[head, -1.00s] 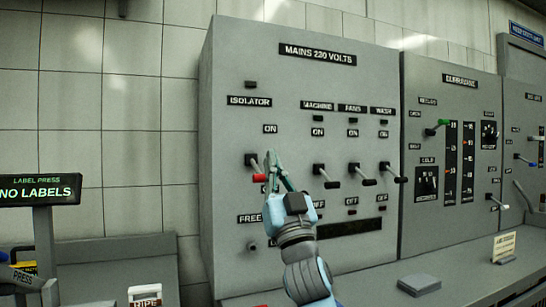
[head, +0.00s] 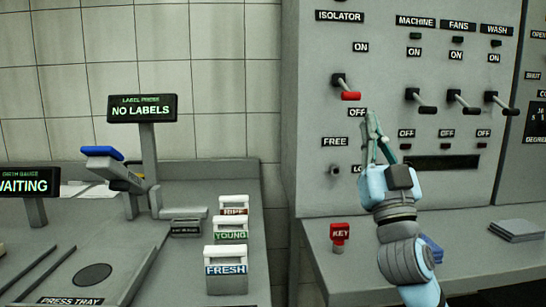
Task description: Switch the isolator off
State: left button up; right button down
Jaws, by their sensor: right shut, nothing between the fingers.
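The isolator switch (head: 350,96) is a lever with a red handle on the grey mains panel (head: 310,100). Its handle points out and slightly down, between the ON label (head: 360,47) above and the OFF label (head: 355,112) below. My right gripper (head: 372,120) is shut and empty. In the picture its fingertips are just below and right of the red handle, at the edge of the OFF label. I see a small gap between fingertips and handle; the depth between them is hard to tell. My left gripper is not in view.
Machine (head: 426,109), fans (head: 470,108) and wash (head: 507,108) levers stand to the right. A FREE/LOCK keyhole (head: 335,170) is below the isolator. A red KEY block (head: 339,233) sits on the ledge (head: 480,262). Label boxes (head: 227,283) and a label press display (head: 142,108) are left.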

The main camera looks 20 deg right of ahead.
aim_at(346, 89)
jog(key=u, duration=0.05)
jog(key=k, duration=1)
jog(key=z, duration=0.05)
